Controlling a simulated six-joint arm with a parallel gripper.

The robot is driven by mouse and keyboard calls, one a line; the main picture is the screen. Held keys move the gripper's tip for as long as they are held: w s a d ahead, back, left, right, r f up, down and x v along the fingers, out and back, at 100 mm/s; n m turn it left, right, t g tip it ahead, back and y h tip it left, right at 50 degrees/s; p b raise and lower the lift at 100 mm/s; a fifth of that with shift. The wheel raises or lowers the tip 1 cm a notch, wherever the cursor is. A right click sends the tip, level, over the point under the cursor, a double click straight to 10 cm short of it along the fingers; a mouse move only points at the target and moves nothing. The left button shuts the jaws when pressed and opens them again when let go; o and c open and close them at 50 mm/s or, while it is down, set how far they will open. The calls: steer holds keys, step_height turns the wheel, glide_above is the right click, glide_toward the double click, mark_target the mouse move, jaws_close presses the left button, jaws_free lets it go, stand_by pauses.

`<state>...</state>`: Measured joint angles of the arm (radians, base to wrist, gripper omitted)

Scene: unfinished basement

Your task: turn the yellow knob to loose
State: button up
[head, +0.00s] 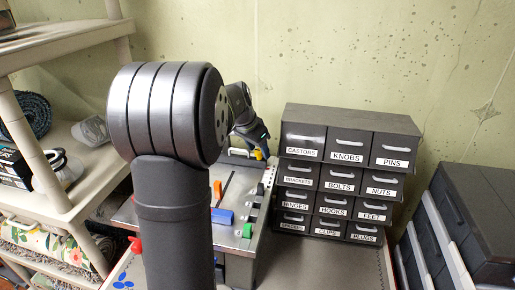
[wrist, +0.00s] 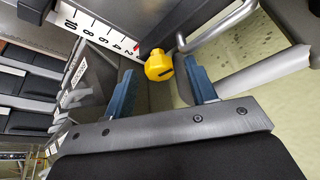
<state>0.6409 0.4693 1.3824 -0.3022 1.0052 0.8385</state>
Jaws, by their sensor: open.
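The yellow knob (wrist: 158,66) shows in the wrist view between my two blue fingertips, just beyond them, with a dark slot on its face. My gripper (wrist: 159,73) is open around the line to the knob; I cannot tell whether a finger touches it. In the head view a bit of yellow, likely the knob (head: 257,154), shows below my gripper (head: 262,145) at the panel's far end. A white number scale (wrist: 98,33) with a red mark near its low end runs beside the knob. No loose marking is readable.
The grey panel (head: 238,243) also carries an orange piece (head: 217,188), a blue block (head: 222,216) and green parts (head: 247,230). A metal handle (wrist: 222,27) is close to the knob. A labelled drawer cabinet (head: 350,122) stands right of the panel; shelves (head: 60,60) stand left.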

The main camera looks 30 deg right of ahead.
steer(key=c, duration=1)
steer(key=shift+o, duration=0.2)
steer(key=shift+n, duration=0.3)
steer(key=n, duration=0.2)
steer(key=n+t, duration=0.1)
steer(key=n, duration=0.1)
steer(key=shift+s+d+t+y, duration=0.1)
steer(key=shift+s+t+y, duration=0.1)
steer(key=shift+t+y, duration=0.15)
steer(key=shift+d+f+n+t+y, duration=0.1)
steer(key=shift+n+t+y, duration=0.2)
steer(key=shift+n, duration=0.8)
steer(key=shift+n+t+y, duration=0.15)
steer(key=shift+n+y, duration=0.2)
steer(key=shift+n, duration=0.75)
steer(key=o, duration=1)
steer(key=shift+s, duration=0.1)
steer(key=shift+c, duration=0.2)
